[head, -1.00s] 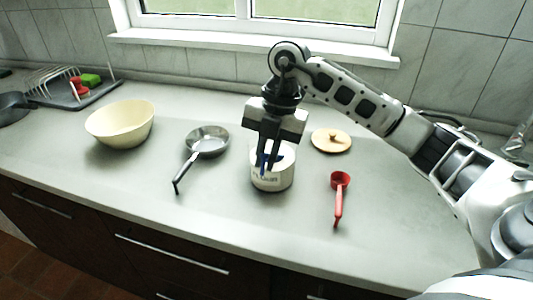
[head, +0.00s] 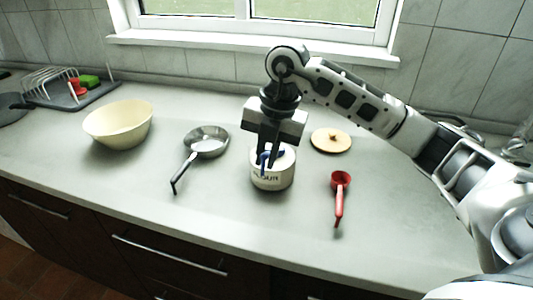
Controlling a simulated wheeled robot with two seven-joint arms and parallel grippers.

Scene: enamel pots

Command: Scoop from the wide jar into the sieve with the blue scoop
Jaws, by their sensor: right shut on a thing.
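The wide jar (head: 272,181) is a white enamel pot with dark lettering, open, near the middle of the counter. My right gripper (head: 268,162) points down over its mouth and is shut on the blue scoop (head: 263,157). Only part of the scoop's blue handle shows; its bowl is hidden inside the jar, and what the jar holds is mostly hidden too. The sieve (head: 207,142), a grey metal pan shape with a dark handle toward the front, lies left of the jar. My left gripper is not in view.
A red scoop (head: 339,198) lies right of the jar. A round wooden lid (head: 331,140) lies behind it. A cream bowl (head: 119,125) stands left of the sieve. A drying rack on a tray (head: 70,97) is at the far left. The front counter is clear.

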